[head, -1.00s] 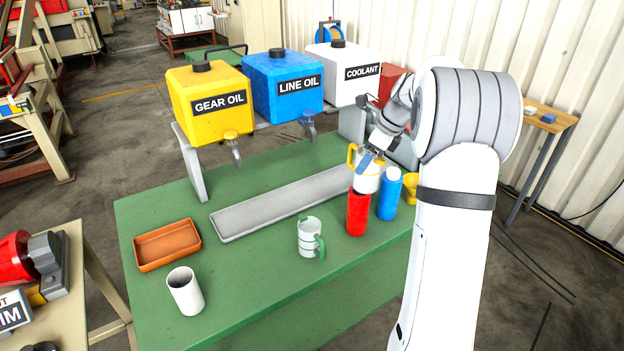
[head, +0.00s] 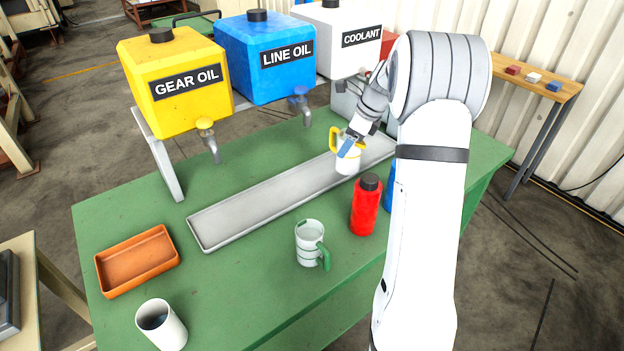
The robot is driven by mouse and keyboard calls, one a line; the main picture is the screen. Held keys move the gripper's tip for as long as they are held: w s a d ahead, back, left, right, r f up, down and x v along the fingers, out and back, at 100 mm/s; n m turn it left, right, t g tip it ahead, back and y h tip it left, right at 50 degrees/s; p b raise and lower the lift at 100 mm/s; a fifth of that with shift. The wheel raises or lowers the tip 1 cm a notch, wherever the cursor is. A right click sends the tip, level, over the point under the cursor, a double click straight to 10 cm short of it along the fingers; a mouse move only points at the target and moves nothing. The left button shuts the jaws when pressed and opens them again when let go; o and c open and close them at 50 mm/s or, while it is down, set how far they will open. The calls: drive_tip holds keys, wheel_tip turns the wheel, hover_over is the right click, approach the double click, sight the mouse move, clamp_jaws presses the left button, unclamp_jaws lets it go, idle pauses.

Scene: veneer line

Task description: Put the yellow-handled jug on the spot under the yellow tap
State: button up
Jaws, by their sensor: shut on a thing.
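The yellow-handled jug (head: 348,160) is white with a yellow handle. My gripper (head: 349,147) is shut on it and holds it over the right part of the grey drip tray (head: 225,218); the height above the tray is hard to tell. The yellow tap (head: 206,131) sticks out of the yellow GEAR OIL tank (head: 175,98) at the left. The tray's left part below that tap is bare. My gripper and jug are well to the right of the tap.
A green-handled jug (head: 310,244) and a red bottle (head: 366,207) stand in front of the tray. A blue bottle (head: 389,188) is partly hidden by my arm. An orange tray (head: 137,262) and a white cup (head: 161,325) are at left. The blue tap (head: 303,103) hangs between.

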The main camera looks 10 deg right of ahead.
sight(345, 167)
wheel_tip(345, 167, down, 9)
drive_tip(key=shift+w+f, duration=0.1)
drive_tip(key=shift+f, duration=2.15)
drive_tip(key=o, duration=1)
drive_tip(key=shift+o, duration=0.2)
